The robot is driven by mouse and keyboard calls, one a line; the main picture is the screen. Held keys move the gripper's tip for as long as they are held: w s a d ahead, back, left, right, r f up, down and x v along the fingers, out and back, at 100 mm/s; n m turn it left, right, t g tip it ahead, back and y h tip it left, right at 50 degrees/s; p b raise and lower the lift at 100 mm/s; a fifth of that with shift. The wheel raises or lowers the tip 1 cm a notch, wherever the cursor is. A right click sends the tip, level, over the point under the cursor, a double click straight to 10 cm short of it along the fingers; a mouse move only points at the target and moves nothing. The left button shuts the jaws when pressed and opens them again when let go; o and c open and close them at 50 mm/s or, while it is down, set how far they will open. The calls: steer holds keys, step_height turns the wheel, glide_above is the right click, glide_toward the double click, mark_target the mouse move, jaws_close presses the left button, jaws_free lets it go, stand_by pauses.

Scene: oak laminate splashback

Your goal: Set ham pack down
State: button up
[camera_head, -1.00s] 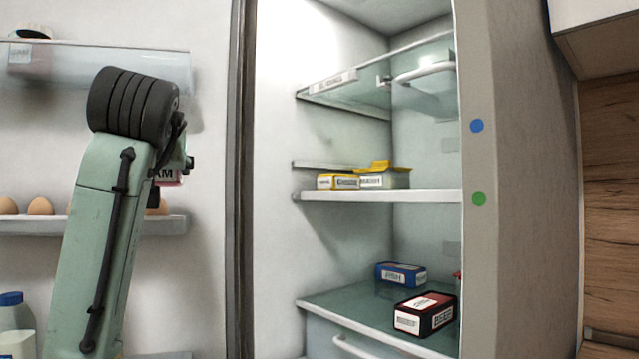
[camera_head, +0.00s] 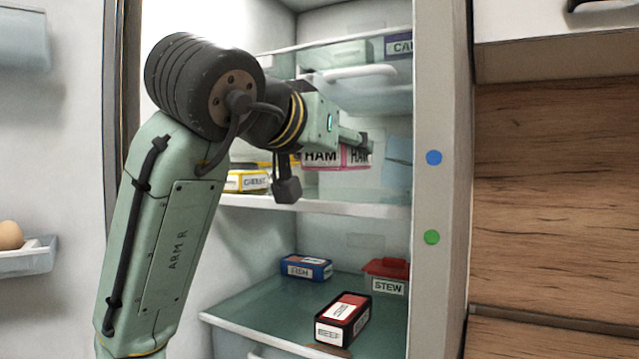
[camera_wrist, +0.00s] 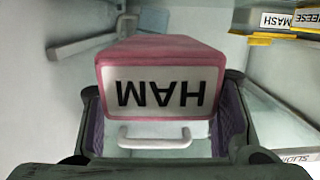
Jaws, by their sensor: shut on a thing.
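The ham pack (camera_head: 322,158) is a pink box with white labels reading HAM. My gripper (camera_head: 358,140) is shut on it inside the open fridge, at the height just above the middle shelf (camera_head: 370,210). In the wrist view the ham pack (camera_wrist: 160,85) sits between the two fingers of my gripper (camera_wrist: 165,125), its HAM label upside down. My arm hides part of the middle shelf and part of the pack. Whether the pack touches the shelf cannot be told, but a gap seems to show below it.
A yellow-edged cheese box (camera_head: 246,181) stands at the left of the middle shelf. A fish box (camera_head: 306,267), a red-and-black box (camera_head: 343,320) and a stew tub (camera_head: 387,277) are on the lower shelf. The fridge side wall (camera_head: 438,190) bounds the right.

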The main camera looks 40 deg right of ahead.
steer(key=p, duration=0.5)
glide_above(319, 196)
steer(key=shift+s+a+f, duration=0.15)
steer(key=shift+s+f, duration=0.05)
steer(key=shift+f, duration=0.55)
steer(key=shift+f+p, duration=0.45)
steer(key=shift+f, duration=1.3)
steer(key=shift+f, duration=0.15)
steer(key=o, duration=1.3)
steer(key=shift+r, duration=0.25)
steer(key=b+v, duration=0.3)
steer(key=v, duration=0.9)
steer(key=shift+f, duration=0.15)
